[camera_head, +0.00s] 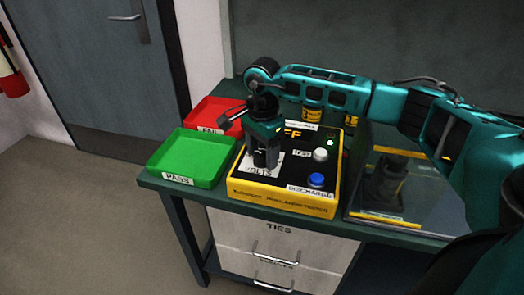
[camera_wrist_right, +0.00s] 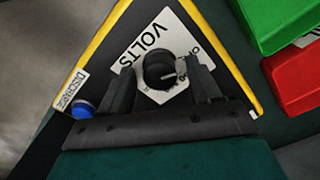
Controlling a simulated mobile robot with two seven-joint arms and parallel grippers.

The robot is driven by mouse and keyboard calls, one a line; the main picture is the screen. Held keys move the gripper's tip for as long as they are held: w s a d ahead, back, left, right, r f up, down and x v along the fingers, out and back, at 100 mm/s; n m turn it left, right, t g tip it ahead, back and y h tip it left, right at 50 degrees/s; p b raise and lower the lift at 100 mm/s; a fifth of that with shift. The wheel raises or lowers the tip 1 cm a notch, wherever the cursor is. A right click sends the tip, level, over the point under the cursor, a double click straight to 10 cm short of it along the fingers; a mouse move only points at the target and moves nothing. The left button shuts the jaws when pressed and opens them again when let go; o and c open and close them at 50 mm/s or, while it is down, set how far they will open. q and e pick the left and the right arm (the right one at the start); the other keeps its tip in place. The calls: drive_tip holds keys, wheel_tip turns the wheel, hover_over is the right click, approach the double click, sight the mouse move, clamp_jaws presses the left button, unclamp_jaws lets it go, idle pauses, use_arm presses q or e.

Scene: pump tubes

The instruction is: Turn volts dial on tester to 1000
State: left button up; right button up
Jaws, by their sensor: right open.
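The yellow-edged black tester (camera_head: 285,196) sits on the green bench. Its volts dial (camera_wrist_right: 160,69) is a round black knob with a pale pointer line, on a white label marked VOLTS (camera_wrist_right: 133,50). My right gripper (camera_head: 264,162) reaches down over the dial from above and hides it in the head view. In the right wrist view the open fingers of my right gripper (camera_wrist_right: 163,88) stand on either side of the dial, with small gaps showing. Part of the dial's scale is hidden or too small to read. My left gripper is not in view.
A green PASS tray (camera_head: 190,158) and a red FAIL tray (camera_head: 215,114) lie left of the tester. A blue discharge button (camera_head: 316,180), a white button (camera_head: 320,155) and a lit green lamp (camera_head: 330,142) are on its panel. A clear-walled case (camera_head: 408,190) stands to the right.

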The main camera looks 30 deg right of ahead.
drive_tip(key=shift+c, duration=0.2)
drive_tip(key=shift+c, duration=1.4)
drive_tip(key=c, duration=0.7)
